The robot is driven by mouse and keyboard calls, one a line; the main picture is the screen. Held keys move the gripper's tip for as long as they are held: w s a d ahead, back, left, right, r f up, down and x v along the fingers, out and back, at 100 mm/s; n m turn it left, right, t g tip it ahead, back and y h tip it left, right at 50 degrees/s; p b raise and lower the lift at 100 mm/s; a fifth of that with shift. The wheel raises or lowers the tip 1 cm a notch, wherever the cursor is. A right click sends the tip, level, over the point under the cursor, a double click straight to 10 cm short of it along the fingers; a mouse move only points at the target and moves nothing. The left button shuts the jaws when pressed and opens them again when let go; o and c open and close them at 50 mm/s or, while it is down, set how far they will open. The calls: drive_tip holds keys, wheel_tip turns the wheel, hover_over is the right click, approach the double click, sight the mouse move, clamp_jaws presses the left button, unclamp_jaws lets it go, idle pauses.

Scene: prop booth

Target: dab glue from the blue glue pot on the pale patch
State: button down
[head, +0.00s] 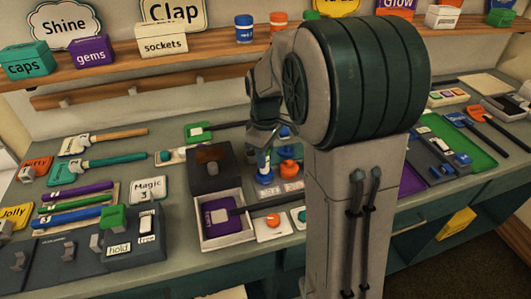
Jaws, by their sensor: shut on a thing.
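The blue glue pot (264,178) stands on the bench, left of an orange pot (289,168). My gripper (263,142) is right above the blue pot, pointing down, small and partly hidden by my own wrist. It is shut on a slim upright thing (264,160) that reaches down to the blue pot; it may be a glue brush, but I cannot tell for sure. Whether its lower end is inside the pot is unclear. I cannot make out for certain which surface is the pale patch; small pale cards (271,226) lie in front of the pots.
A dark box (210,168) and a white open tray (225,243) with a purple card stand close to the left of the pots. A rack with green block (113,218) is at front left. My arm hides the bench's middle right. Shelves with labelled boxes (162,40) run behind.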

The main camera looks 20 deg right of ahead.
drive_tip(key=shift+f+b, duration=0.4)
drive_tip(key=shift+f, duration=0.15)
idle(1.9)
drive_tip(key=shift+s, duration=0.1)
drive_tip(key=shift+r+p, duration=2.7)
drive_tip(key=shift+r, duration=0.85)
